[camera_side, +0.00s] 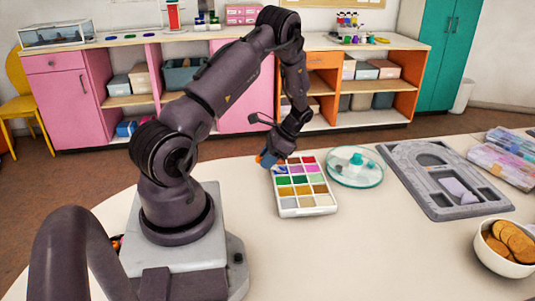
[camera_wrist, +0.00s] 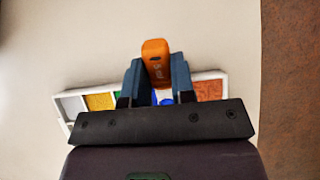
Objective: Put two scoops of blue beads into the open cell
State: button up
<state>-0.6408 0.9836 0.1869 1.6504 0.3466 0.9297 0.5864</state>
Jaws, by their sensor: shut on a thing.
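My gripper (camera_side: 268,160) is shut on the orange handle (camera_wrist: 155,62) of a scoop, above the far left part of the bead tray (camera_side: 306,212). The scoop's bowl is hidden behind my fingers. The white tray has several cells of coloured beads and also shows in the wrist view (camera_wrist: 62,108). There, blue beads (camera_wrist: 167,101) show between my fingers, and I cannot tell whether they lie in the cell or the scoop. A pale cell (camera_side: 289,202) is in the tray's near left corner; I cannot tell whether it is empty.
A round clear dish (camera_side: 355,180) with a teal piece stands right of the tray. A grey moulded board (camera_side: 410,190) lies further right. A bowl of biscuits (camera_side: 500,262) and clear bead boxes (camera_side: 500,165) are at the right edge. The table in front of the tray is clear.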

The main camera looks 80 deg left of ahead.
aim_at(257, 157)
jog(key=shift+s+r, duration=0.15)
jog(key=shift+r, duration=0.45)
jog(key=shift+s+r, duration=0.15)
jog(key=shift+r, duration=0.45)
jog(key=s+t, duration=0.1)
jog(key=t, duration=0.2)
jog(key=shift+s+a+r+t, duration=0.15)
jog(key=shift+s+t, duration=0.15)
jog(key=shift+s, duration=0.1)
jog(key=shift+s+r+t, duration=0.2)
jog(key=shift+r+t, duration=0.35)
jog(key=shift+t, duration=0.65)
jog(key=w+d+r+m, duration=0.2)
jog(key=w+d+r, duration=0.1)
jog(key=w+d, duration=0.45)
jog(key=w+d+r+m, duration=0.2)
jog(key=w+d+m, duration=0.1)
jog(key=w+d, duration=0.45)
jog(key=w+d+r+n, duration=0.1)
jog(key=d+r+n, duration=0.2)
jog(key=d, duration=0.5)
jog(key=d+r+n, duration=0.2)
jog(key=d, duration=0.7)
jog(key=shift+w+r+n, duration=0.35)
jog(key=shift+r+n, duration=0.05)
